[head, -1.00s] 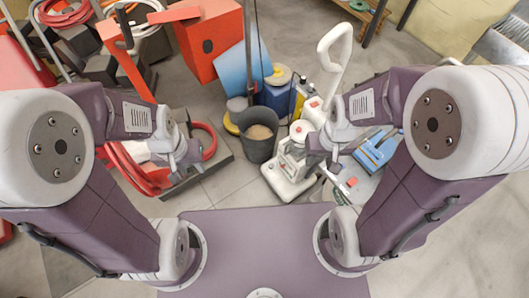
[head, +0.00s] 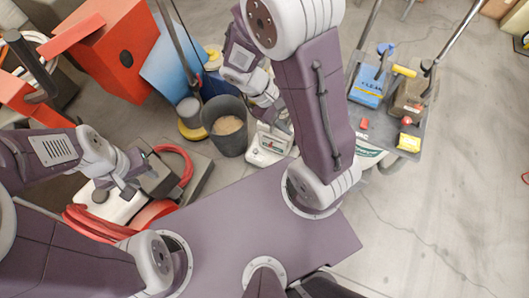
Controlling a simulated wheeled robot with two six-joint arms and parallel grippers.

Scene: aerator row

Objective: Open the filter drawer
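No filter drawer can be made out clearly. My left gripper (head: 138,180) is over a white and grey machine (head: 120,205) with a thick red hose (head: 183,165), at the lower left of the head view. Its fingers are small and dark against the machine, and I cannot tell whether they are open or touch it. My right gripper (head: 284,122) is beside a white upright machine (head: 267,147), which my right arm largely hides. Its fingers are too unclear to show their state.
A dark bucket (head: 226,138) stands between my arms. An orange-red cabinet (head: 122,45) and a blue panel (head: 172,65) are behind it. A cart (head: 385,127) with a blue box (head: 367,88) stands at the right.

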